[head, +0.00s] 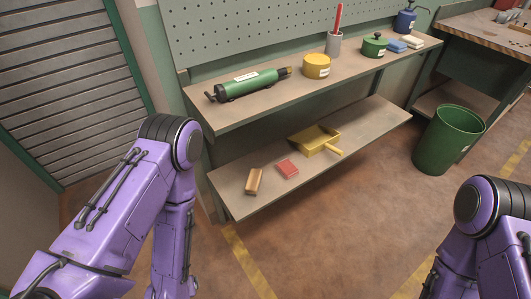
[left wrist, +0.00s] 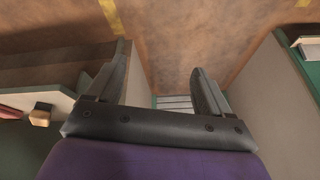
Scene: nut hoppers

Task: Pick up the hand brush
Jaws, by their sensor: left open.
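A small wooden block with a darker end, which looks like the hand brush (head: 254,181), lies near the left end of the lower shelf (head: 233,198) in the head view. Its bristles cannot be made out. A tan block at the left edge of the left wrist view looks like the same brush (left wrist: 40,116). My left gripper (left wrist: 160,84) is open with nothing between its fingers, above the floor and apart from the shelf. In the head view only my left arm shows, not its gripper. Only part of my right arm shows; its gripper is out of view.
A red block (head: 287,169) and a yellow dustpan (head: 316,141) lie right of the brush. The upper shelf (head: 208,118) overhangs, holding a green tool (head: 247,85), a yellow tin (head: 316,66) and other items. A green bin (head: 447,141) stands right. Floor in front is clear.

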